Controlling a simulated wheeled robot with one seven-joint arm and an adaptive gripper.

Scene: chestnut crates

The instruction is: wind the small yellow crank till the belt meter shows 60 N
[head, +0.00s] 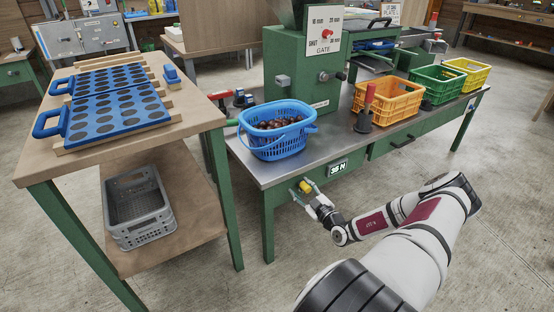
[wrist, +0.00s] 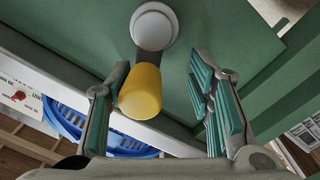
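The small yellow crank (head: 306,186) is on the green front of the metal-topped bench, below the blue basket. In the wrist view, its yellow handle (wrist: 141,92) hangs below a round grey hub (wrist: 154,27). My gripper (head: 313,195) is at the crank. In the wrist view, my gripper (wrist: 160,82) is open, with one finger on each side of the handle. The handle is close to the left finger, and a clear gap shows at the right finger. I cannot tell whether the left finger touches it. The belt meter (head: 338,168) seems to read about 36 N.
A blue basket of chestnuts (head: 279,146) stands at the bench edge above the crank. Orange (head: 388,112), green (head: 437,92) and yellow crates stand along the bench. A wooden-topped table (head: 160,139) with blue trays is on the left. Open floor lies in front.

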